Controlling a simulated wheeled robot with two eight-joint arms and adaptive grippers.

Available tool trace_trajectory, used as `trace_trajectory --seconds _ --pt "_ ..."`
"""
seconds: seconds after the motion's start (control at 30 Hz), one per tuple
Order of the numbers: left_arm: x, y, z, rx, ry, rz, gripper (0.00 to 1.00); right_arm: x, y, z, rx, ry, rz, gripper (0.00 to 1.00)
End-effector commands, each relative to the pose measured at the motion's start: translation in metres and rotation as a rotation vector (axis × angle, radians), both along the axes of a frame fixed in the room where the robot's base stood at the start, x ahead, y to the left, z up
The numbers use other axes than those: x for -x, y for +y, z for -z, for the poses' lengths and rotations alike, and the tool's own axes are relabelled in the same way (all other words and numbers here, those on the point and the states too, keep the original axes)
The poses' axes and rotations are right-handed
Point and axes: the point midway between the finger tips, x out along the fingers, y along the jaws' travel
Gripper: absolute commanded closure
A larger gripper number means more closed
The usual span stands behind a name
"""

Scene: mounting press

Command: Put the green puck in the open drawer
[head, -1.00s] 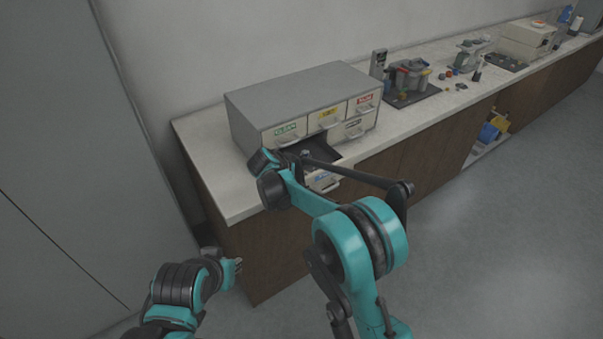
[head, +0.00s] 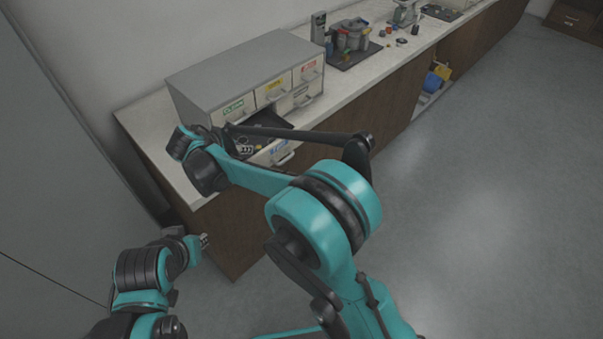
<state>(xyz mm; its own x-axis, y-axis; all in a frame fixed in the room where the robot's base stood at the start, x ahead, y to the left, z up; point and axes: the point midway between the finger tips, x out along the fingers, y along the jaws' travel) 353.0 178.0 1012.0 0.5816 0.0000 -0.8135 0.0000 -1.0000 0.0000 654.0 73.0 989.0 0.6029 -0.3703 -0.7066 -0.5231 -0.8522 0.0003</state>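A grey cabinet (head: 240,70) of small labelled drawers stands on the counter. One lower drawer is pulled open; its front with a blue label (head: 278,152) shows beyond my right arm, and its dark inside is partly covered by that arm. I cannot make out the green puck. My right arm reaches across to the open drawer, its wrist left of the drawer front; its gripper is hidden or too unclear to read there. My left gripper (head: 204,241) is low at the left, in front of the counter's end and away from the drawers; its fingers are too small to read.
The pale counter (head: 145,125) runs to the upper right. A dark mat (head: 350,60) with a grey device and small coloured items lies right of the cabinet. A blue and yellow item (head: 436,78) sits in an open shelf below. The floor (head: 450,220) at right is clear.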

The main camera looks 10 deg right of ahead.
Motion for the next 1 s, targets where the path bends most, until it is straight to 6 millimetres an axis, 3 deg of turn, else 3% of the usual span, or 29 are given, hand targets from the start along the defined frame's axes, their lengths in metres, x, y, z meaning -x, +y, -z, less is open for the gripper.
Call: trace_trajectory --seconds 0.17,0.27,0.4,0.6,0.8,1.0 --pt "0.0 0.0 0.0 0.0 0.0 0.0 0.81 0.006 -0.017 -0.009 0.0 0.022 -0.015 0.67" --pt "0.0 0.0 0.0 0.0 0.0 0.0 0.81 0.021 -0.051 -0.026 -0.003 0.07 -0.049 0.67" --pt "0.0 0.0 0.0 0.0 0.0 0.0 0.81 0.065 -0.117 -0.052 -0.016 0.153 -0.141 0.67" --pt "0.0 0.0 0.0 0.0 0.0 0.0 0.81 0.148 -0.19 -0.067 -0.046 0.217 -0.288 0.67" --pt "0.0 0.0 0.0 0.0 0.0 0.0 0.81 0.233 -0.234 -0.055 -0.062 0.213 -0.425 0.67" --pt "0.0 0.0 0.0 0.0 0.0 0.0 0.81 0.286 -0.249 -0.032 -0.055 0.177 -0.516 0.67"
